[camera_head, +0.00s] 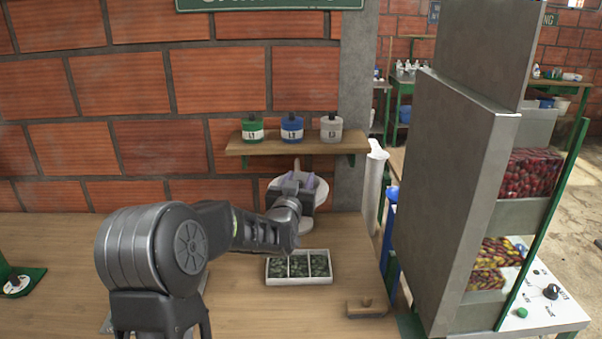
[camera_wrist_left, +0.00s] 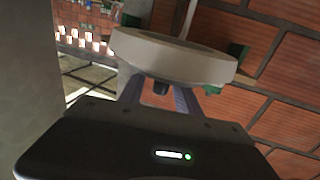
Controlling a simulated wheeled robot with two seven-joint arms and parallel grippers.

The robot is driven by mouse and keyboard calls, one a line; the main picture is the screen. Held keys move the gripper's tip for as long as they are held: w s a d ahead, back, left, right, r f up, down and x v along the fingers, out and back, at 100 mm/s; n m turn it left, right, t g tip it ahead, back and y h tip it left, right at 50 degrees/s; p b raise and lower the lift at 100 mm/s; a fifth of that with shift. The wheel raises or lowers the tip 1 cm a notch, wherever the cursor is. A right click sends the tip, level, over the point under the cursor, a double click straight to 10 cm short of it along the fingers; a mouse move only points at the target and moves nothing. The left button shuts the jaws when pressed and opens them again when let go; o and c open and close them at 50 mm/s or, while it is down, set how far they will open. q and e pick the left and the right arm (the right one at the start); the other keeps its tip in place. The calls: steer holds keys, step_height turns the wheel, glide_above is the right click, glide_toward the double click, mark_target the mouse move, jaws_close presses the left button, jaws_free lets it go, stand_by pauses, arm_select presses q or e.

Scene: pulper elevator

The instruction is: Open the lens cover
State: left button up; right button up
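A round white-grey disc, which looks like the lens cover (camera_head: 318,194), stands upright on the bench against the wall behind my left gripper. Contact with the disc cannot be told. My right gripper is not in view.
A white tray (camera_head: 299,252) with dark green contents lies on the bench below the gripper. A shelf (camera_head: 297,147) with three labelled bottles is above. A small wooden block (camera_head: 366,309) lies front right. A tall grey cabinet (camera_head: 450,190) stands right of the bench.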

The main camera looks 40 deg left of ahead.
arm_select(q)
steer(key=shift+x, duration=0.9)
steer(key=shift+c, duration=0.6)
jaws_close()
